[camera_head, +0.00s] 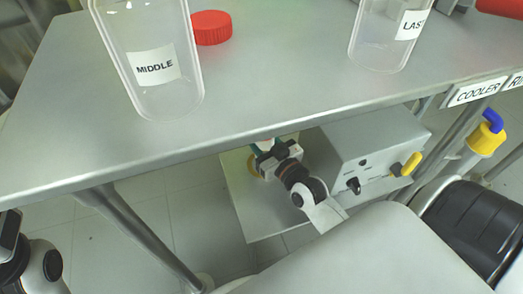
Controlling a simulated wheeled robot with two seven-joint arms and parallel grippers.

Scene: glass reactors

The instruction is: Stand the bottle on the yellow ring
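The yellow ring (252,167) shows as a small yellow arc on the lower shelf, under the table's front edge; most of it is hidden by my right gripper. My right gripper (264,149) reaches under the table just above the ring's place. Something white and teal shows at its fingers, partly cut off by the table edge. I cannot make out whether it is the bottle or part of the gripper, nor whether the fingers are shut.
The grey tabletop (260,80) overhangs the lower shelf (257,219). A grey box with knobs (372,142) stands right of my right gripper. Clear vessels labelled MIDDLE (165,95) and LAST (382,45) are above, with a red cap (211,27). A COOLER label (478,92) is at right.

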